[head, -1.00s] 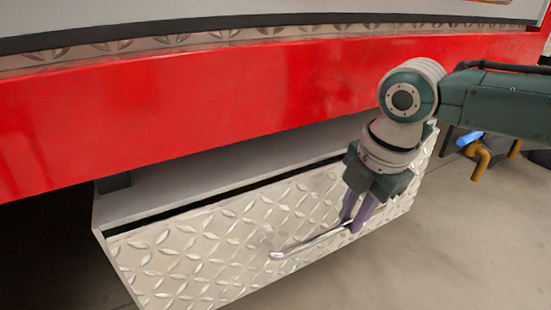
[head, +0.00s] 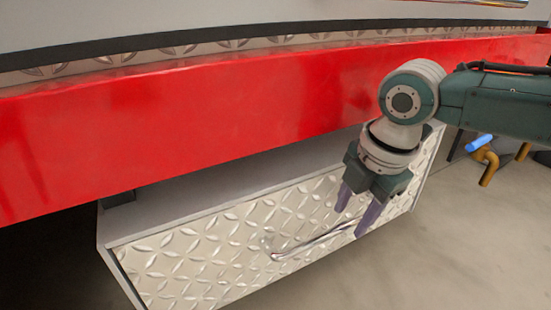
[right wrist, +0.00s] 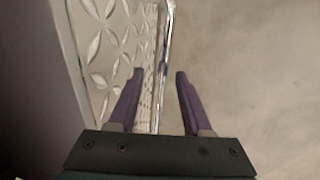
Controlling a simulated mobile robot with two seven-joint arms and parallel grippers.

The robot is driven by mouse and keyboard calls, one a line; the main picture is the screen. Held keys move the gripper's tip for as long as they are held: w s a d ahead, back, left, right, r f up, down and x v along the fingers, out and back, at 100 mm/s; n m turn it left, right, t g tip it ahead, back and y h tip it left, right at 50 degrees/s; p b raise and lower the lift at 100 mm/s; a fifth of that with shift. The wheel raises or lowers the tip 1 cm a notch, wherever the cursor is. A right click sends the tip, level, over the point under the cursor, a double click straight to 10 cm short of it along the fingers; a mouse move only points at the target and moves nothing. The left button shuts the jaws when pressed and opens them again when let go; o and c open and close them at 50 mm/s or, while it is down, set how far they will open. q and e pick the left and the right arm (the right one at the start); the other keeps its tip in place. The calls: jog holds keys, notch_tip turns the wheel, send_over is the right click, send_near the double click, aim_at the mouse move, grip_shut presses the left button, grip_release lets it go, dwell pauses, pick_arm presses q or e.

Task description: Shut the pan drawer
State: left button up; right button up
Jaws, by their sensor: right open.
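The pan drawer has a silver diamond-plate front (head: 200,255) in a grey housing (head: 112,225) under the red bumper (head: 200,120). The front sits flush or nearly flush with the housing; only a thin line shows along its top edge. A chrome bar handle (head: 305,245) crosses the front. My right gripper (head: 356,213) is open at the handle's right end, fingers pointing down. In the right wrist view the handle (right wrist: 165,45) runs between the two spread fingers (right wrist: 160,74). Contact cannot be told. My left gripper is out of view.
The red bumper overhangs the drawer just behind my right wrist. A blue and yellow-brown object (head: 484,150) stands on the floor at the right. The grey floor (head: 440,240) in front and right of the drawer is clear.

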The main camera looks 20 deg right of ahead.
notch_tip(320, 180, up, 9)
jog(key=s+p, duration=0.1)
jog(key=p, duration=0.6)
jog(key=shift+s+r+p, duration=0.15)
jog(key=shift+s+p, duration=0.15)
jog(key=shift+s, duration=0.1)
jog(key=shift+r, duration=0.1)
